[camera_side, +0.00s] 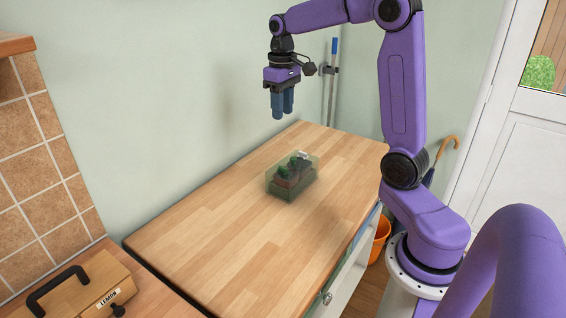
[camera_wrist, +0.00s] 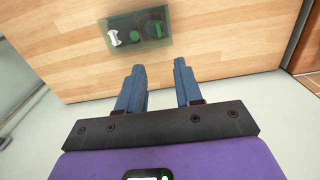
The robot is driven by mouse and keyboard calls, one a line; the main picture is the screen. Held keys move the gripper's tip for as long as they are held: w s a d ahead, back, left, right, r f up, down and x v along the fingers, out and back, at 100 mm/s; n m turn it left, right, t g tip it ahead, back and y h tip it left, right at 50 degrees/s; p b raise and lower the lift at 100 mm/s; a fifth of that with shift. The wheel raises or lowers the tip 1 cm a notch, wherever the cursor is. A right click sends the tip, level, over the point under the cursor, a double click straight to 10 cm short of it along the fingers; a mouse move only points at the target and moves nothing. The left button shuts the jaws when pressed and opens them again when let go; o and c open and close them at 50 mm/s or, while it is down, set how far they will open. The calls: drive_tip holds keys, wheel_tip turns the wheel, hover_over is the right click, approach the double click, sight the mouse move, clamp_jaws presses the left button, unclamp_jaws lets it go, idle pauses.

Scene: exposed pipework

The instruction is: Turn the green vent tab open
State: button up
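A see-through green box (camera_side: 290,192) stands on the wooden worktop, with small dark and green parts inside. In the wrist view the box (camera_wrist: 137,51) is near the top, with a white piece (camera_wrist: 114,38), a green part (camera_wrist: 157,30) and another green part (camera_wrist: 133,34) in it. These parts are too small to tell which is the vent tab or how it is turned. My gripper (camera_side: 282,114) hangs high above the worktop, beyond the box in the side view. In the wrist view my gripper (camera_wrist: 159,66) has its blue fingers apart with nothing between them.
The worktop (camera_side: 220,235) is clear around the box. A wooden box marked LEMON (camera_side: 105,295) with a black handle stands on another surface at the front left. The wall (camera_side: 190,110) runs along the worktop's far side. An orange bucket (camera_side: 380,238) is on the floor.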

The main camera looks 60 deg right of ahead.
sight(283, 168)
drive_tip(key=f, duration=1.7)
drive_tip(key=shift+d+f, duration=0.15)
drive_tip(key=shift+d, duration=0.05)
clamp_jaws()
